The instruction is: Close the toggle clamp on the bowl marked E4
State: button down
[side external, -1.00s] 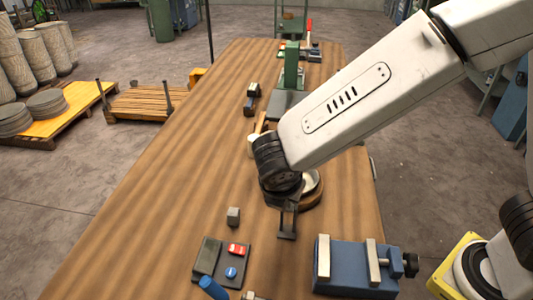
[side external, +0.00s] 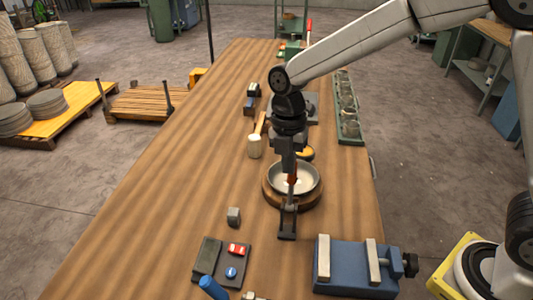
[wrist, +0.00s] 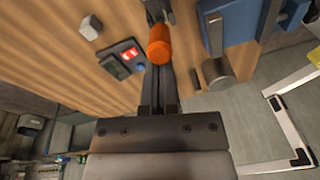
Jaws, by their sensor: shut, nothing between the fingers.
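A pale bowl (side external: 308,178) sits in a round wooden holder (side external: 271,190) on the bench; I cannot read any E4 marking. A dark toggle clamp (side external: 287,231) stands at the bowl's near side, its base on the bench. Its orange-red handle (side external: 292,180) points up in front of the bowl and shows large in the wrist view (wrist: 159,45). My gripper (side external: 290,168) is shut and empty, pointing down over the bowl beside the handle. In the wrist view its fingers (wrist: 158,80) end close to the handle; I cannot tell whether they touch.
A blue vise (side external: 350,268) stands at the near right. A dark panel with a red display (side external: 237,249) and a small grey block (side external: 233,216) lie at the near left. A mallet (side external: 256,145) lies behind the bowl.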

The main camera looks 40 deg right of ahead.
jog(key=shift+w+d+f+g+y, duration=0.25)
jog(key=shift+w+d+g+y, duration=0.35)
jog(key=shift+w+d, duration=0.05)
jog(key=shift+w+d+f+g+y, duration=0.55)
jog(key=shift+w+d, duration=0.15)
jog(key=shift+w+d+f+g+y, duration=0.5)
jog(key=shift+w+d+g+y, duration=0.05)
jog(key=shift+w+d, duration=0.15)
jog(key=shift+s+a+r, duration=0.15)
jog(key=shift+a+r, duration=0.2)
jog(key=shift+r, duration=0.05)
jog(key=a+v, duration=0.1)
jog(key=v, duration=1)
jog(key=shift+r, duration=0.25)
